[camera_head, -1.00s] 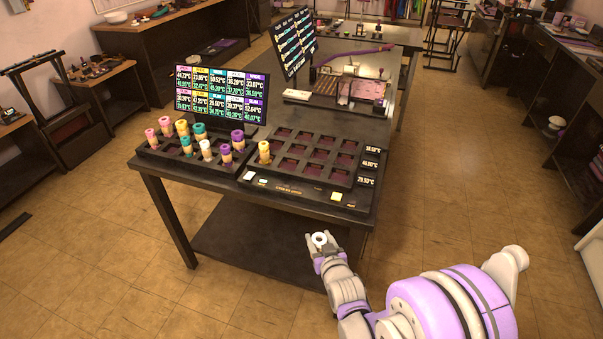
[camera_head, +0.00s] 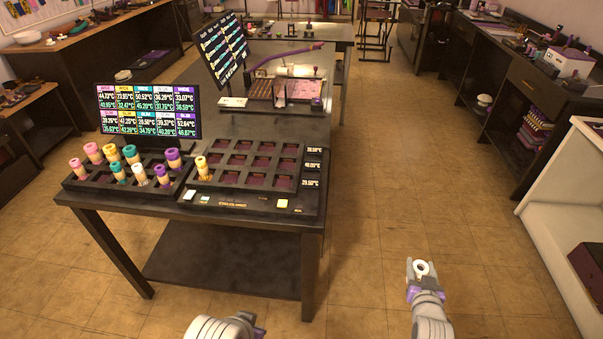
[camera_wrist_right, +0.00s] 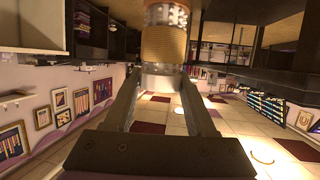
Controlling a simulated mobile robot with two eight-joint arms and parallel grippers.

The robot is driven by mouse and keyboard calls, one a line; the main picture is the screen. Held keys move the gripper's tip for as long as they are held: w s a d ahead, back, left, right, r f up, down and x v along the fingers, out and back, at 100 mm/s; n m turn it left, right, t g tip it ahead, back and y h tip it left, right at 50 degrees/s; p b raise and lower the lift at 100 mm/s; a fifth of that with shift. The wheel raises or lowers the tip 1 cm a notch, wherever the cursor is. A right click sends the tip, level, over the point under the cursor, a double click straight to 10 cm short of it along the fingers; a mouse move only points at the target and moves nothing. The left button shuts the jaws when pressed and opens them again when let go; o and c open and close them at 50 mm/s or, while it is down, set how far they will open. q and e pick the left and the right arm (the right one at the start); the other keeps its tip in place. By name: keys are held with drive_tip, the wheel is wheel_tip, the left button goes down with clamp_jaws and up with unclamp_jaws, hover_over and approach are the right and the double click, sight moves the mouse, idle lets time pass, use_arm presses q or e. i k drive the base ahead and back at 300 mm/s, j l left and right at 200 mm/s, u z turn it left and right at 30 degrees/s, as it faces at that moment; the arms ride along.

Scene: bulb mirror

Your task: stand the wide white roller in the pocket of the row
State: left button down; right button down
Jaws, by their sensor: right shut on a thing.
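The wide white roller (camera_head: 424,268) is in my right gripper (camera_head: 421,277), seen from above as a white ring, clear of the table and to its right. In the right wrist view the roller (camera_wrist_right: 163,46) has a tan ribbed body, with the two fingers (camera_wrist_right: 160,80) on either side of its lower end. A dark rack (camera_head: 255,178) on the table has rows of pockets with dark red floors.
A left rack (camera_head: 95,190) holds several coloured rollers, including a white-topped one (camera_head: 139,174). Screens (camera_head: 150,112) stand behind it. Small temperature displays (camera_head: 312,166) line the right rack's right side. Floor (camera_head: 385,220) is free right of the table; a white cabinet (camera_head: 555,215) stands at far right.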

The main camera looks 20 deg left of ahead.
sight(231, 181)
drive_tip(key=l+z, duration=0.1)
drive_tip(key=z, duration=0.35)
drive_tip(key=i+z, duration=0.1)
drive_tip(key=z, duration=0.4)
drive_tip(key=i+z, duration=0.1)
drive_tip(key=z, duration=0.35)
drive_tip(key=i+l, duration=0.15)
drive_tip(key=u, duration=0.45)
drive_tip(key=i+l+u, duration=0.1)
drive_tip(key=u, duration=0.4)
drive_tip(key=i+l+u, duration=0.1)
drive_tip(key=u, duration=0.35)
drive_tip(key=l+u, duration=0.1)
drive_tip(key=u, duration=0.35)
drive_tip(key=l+u, duration=0.1)
drive_tip(key=u, duration=0.4)
drive_tip(key=l+u, duration=0.15)
drive_tip(key=u, duration=0.3)
